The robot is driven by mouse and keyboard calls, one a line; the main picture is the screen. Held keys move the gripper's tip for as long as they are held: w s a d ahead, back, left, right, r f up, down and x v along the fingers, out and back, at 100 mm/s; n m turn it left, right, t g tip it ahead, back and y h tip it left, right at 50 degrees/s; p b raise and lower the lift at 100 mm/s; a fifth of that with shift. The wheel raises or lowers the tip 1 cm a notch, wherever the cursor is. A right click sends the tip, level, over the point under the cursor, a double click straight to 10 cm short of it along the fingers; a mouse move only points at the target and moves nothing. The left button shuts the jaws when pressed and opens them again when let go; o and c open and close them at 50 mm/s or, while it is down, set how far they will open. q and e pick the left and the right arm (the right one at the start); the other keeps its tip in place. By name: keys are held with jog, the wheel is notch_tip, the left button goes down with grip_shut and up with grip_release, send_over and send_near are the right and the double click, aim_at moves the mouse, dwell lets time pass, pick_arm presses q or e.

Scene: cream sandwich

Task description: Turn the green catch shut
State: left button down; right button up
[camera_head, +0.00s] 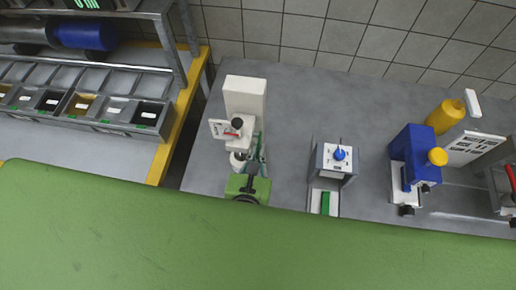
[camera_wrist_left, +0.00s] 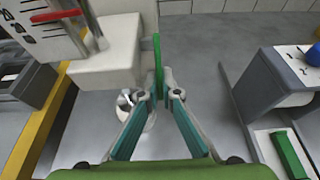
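A thin upright green bar (camera_wrist_left: 158,66), which looks like the green catch, stands at the side of a white machine (camera_wrist_left: 112,55) in the left wrist view. The machine also shows in the head view (camera_head: 245,95). My left gripper (camera_wrist_left: 157,88) points at the bar's lower end. Its two teal-padded fingers stand apart, one on each side of the bar, with a gap visible between them. I cannot tell whether a fingertip touches it. In the head view the left gripper (camera_head: 256,155) is beside the machine and partly hides it. My right gripper is not in view.
A grey and white device with a blue knob (camera_head: 339,153) and a green block (camera_head: 325,203) stands to the right. A blue and yellow machine (camera_head: 415,158) is farther right. Bins (camera_head: 85,104) line the left, behind a yellow edge (camera_head: 175,125). Grey counter lies clear between them.

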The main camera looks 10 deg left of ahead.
pick_arm(q)
jog(key=c, duration=2.2)
grip_release()
jog(key=shift+w+f, duration=0.1)
jog(key=shift+c, duration=0.2)
jog(key=v, duration=1.2)
